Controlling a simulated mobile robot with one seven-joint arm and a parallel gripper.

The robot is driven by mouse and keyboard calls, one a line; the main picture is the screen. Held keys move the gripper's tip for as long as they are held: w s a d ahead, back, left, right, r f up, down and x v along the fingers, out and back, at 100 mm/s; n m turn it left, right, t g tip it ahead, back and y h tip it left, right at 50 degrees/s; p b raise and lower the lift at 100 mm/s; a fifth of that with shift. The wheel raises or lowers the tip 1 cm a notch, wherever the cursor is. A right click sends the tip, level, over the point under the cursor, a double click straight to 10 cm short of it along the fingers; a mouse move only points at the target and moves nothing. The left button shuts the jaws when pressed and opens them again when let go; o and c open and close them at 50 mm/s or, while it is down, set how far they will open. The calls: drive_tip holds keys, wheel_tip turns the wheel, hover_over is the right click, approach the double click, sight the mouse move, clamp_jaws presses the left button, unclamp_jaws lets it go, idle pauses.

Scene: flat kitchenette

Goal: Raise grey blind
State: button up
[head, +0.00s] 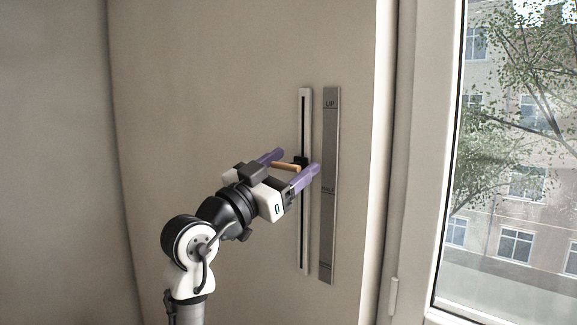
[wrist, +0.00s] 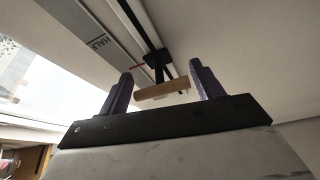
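A vertical slider track (head: 304,230) is fixed to the wall left of the window. A black carriage (head: 301,161) sits on it, a little above the middle mark, and bears a short wooden handle (head: 286,167). The handle also shows in the wrist view (wrist: 162,90). Beside the track is a grey scale strip (head: 329,225) marked UP at the top and HALF midway. My gripper (head: 298,160) is open, its purple fingers apart on either side of the handle; it also shows in the wrist view (wrist: 160,70). I cannot tell whether either finger touches the handle. No grey blind is visible.
The window (head: 515,170) is at the right, its upper edge out of view, with a white frame (head: 415,180) and trees and a building outside. The plain wall (head: 200,110) around the track is clear of other objects.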

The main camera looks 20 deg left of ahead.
drive_tip(key=c, duration=0.8)
wheel_tip(320, 180, up, 11)
drive_tip(key=p, duration=0.4)
drive_tip(key=shift+f, duration=0.2)
drive_tip(key=shift+c, duration=0.2)
drive_tip(key=o, duration=1.4)
drive_tip(key=shift+d, duration=0.1)
drive_tip(key=shift+f, duration=0.1)
